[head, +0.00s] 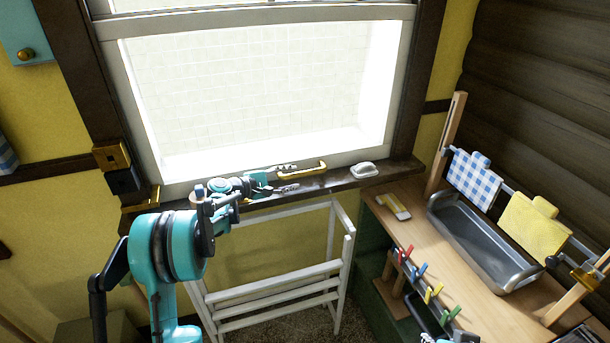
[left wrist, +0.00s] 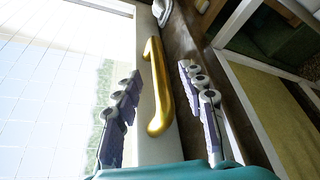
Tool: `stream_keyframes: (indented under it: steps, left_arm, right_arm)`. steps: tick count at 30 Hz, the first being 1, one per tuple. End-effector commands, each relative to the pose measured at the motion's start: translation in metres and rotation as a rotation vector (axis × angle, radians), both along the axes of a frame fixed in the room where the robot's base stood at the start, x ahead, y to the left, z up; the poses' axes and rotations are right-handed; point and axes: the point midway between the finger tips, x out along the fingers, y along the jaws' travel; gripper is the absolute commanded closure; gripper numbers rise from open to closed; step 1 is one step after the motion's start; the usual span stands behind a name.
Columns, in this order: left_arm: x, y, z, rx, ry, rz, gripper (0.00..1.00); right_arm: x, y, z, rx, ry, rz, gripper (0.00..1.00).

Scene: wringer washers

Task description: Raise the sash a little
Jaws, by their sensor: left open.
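The window sash (head: 114,90) has a white frame with bright panes. A gold bar handle (head: 318,167) is on its bottom rail, just above the dark sill; it also shows in the left wrist view (left wrist: 155,75). My left gripper (head: 290,178) is open at the sill, its fingers pointing right toward the handle. In the left wrist view the handle lies between the lines of the two spread fingers (left wrist: 160,103), with no clear contact. Bits of teal and grey at the bottom edge of the head view may be my right gripper (head: 450,339); its jaws cannot be made out.
A small white object (head: 364,170) sits on the dark sill (head: 400,169) right of the handle. A white folding rack (head: 275,289) stands below the sill. At right, a wooden bench (head: 420,229) holds a grey trough (head: 470,240), cloths and coloured pegs. A brass-and-dark fitting (head: 118,167) is left of the window.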

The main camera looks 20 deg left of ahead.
Motion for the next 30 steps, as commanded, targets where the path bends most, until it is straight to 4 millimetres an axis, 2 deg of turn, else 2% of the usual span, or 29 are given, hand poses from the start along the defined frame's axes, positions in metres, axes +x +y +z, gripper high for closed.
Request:
stream_keyframes:
  steps: [5,18,29,30]
  left_arm:
    - [0.01,0.004,-0.007,-0.04,-0.002,0.009,0.59]
    - [0.06,-0.034,-0.021,-0.038,-0.002,0.008,0.59]
    - [0.067,-0.039,-0.021,-0.038,-0.003,0.01,0.59]
    - [0.066,-0.039,-0.021,-0.038,-0.003,0.009,0.62]
  right_arm:
    - [0.0,0.0,-0.003,0.0,0.0,0.0,0.6]
    - [0.0,0.0,-0.021,0.0,0.0,0.0,0.6]
    - [0.0,0.0,-0.022,0.0,0.0,0.0,0.6]
    - [0.0,0.0,-0.022,0.0,0.0,0.0,0.6]
